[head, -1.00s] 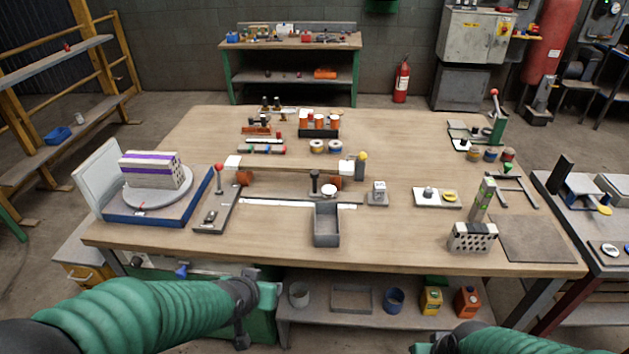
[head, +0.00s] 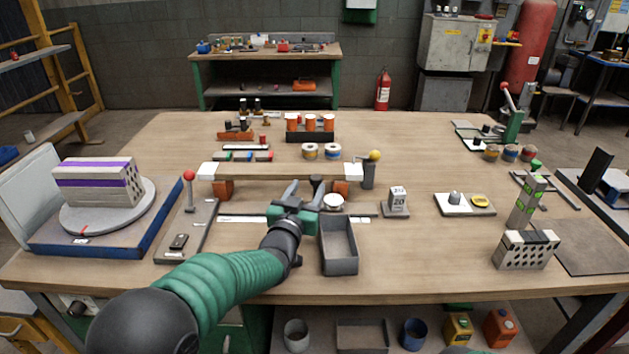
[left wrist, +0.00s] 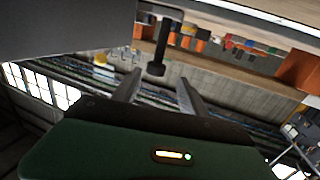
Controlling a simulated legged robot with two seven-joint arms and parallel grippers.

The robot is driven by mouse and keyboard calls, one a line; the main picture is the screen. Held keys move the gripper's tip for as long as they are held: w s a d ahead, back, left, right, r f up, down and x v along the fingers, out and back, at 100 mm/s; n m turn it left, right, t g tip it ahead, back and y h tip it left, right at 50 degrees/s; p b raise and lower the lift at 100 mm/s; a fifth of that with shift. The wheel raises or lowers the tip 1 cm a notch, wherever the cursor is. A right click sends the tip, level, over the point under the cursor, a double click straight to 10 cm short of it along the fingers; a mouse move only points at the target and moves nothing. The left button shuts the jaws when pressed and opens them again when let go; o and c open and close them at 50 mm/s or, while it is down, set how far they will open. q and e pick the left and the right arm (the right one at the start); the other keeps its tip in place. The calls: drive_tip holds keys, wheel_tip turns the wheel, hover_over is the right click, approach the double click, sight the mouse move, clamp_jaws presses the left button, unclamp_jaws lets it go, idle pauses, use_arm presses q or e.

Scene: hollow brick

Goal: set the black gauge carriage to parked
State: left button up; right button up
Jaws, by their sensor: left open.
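The black gauge carriage shows in the left wrist view as a black knob on a post (left wrist: 156,66), ahead of and roughly between the fingertips. In the head view my left gripper (head: 304,190) largely hides it. That gripper is at the long rail (head: 240,218) in front of the raised beam, left of the white round disc (head: 333,201). In the left wrist view its two fingers (left wrist: 158,80) are apart, and I see nothing held between them. Whether a finger touches the knob cannot be told. My right gripper is not in view.
A grey open bin (head: 340,262) stands just right of my left forearm. A red-knobbed lever (head: 189,190) stands on the left, and a yellow-knobbed post (head: 369,172) on the right. The raised beam (head: 275,173) lies behind the gripper.

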sight(314, 182)
use_arm(q)
drive_tip(key=x, duration=0.3)
drive_tip(key=d+x, duration=0.1)
drive_tip(key=x, duration=0.2)
drive_tip(key=shift+s, duration=0.15)
drive_tip(key=shift+d, duration=0.2)
drive_tip(key=shift+a+r, duration=0.1)
drive_tip(key=shift+a, duration=0.25)
drive_tip(key=shift+c, duration=0.2)
drive_tip(key=shift+a, duration=0.1)
drive_tip(key=shift+c, duration=1.3)
drive_tip(key=shift+d, duration=0.25)
clamp_jaws()
drive_tip(key=shift+a, duration=0.1)
